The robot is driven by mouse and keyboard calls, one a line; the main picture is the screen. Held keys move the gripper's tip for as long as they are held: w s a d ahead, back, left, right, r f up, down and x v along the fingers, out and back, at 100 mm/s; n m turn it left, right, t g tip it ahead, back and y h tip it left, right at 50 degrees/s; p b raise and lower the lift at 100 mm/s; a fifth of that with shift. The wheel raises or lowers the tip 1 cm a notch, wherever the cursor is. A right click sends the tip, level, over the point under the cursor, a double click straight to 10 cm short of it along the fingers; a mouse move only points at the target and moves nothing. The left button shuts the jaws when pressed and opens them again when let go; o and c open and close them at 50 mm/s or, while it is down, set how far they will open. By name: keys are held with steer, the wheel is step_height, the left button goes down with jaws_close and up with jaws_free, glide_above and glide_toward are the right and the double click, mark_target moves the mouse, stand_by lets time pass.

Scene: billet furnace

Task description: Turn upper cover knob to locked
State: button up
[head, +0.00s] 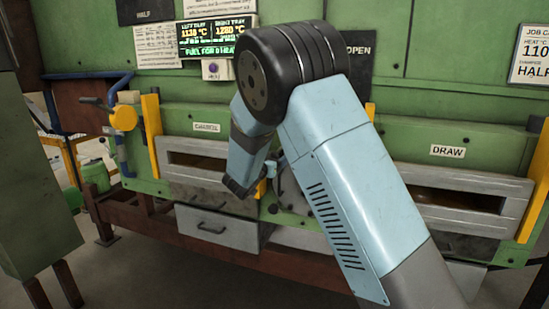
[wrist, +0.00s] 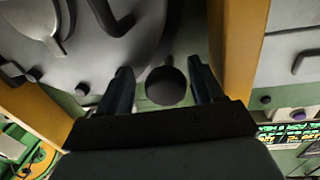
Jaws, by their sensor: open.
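A round dark knob (wrist: 166,86) shows between the two fingers of my gripper (wrist: 163,88) in the wrist view. The gripper is open, with a finger on each side of the knob. I cannot tell whether either finger touches it. A large grey round cover (wrist: 105,62) with dark handles lies beside the knob, at the upper left. In the head view my gripper (head: 240,189) is low at the furnace front, and my arm hides most of the cover (head: 288,190). No knob marking is readable, so its setting cannot be told.
Yellow uprights (wrist: 240,45) stand close on both sides of the gripper in the wrist view. In the head view, grey doors marked CHARGE (head: 190,172) and DRAW (head: 460,216) flank the arm.

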steer(key=shift+w+a, duration=0.1)
steer(key=shift+a, duration=0.1)
steer(key=c, duration=1)
steer(key=m, duration=0.4)
steer(key=shift+y, duration=0.3)
steer(key=m, duration=0.4)
steer(key=shift+m+g, duration=0.3)
steer(key=m+y, duration=0.1)
steer(key=m, duration=0.3)
steer(key=shift+m, duration=0.4)
steer(key=m+y, duration=0.1)
steer(key=m, duration=0.2)
steer(key=shift+f+m, duration=0.1)
steer(key=shift+m, duration=0.2)
steer(key=shift+a+m, duration=0.1)
steer(key=shift+m, duration=0.2)
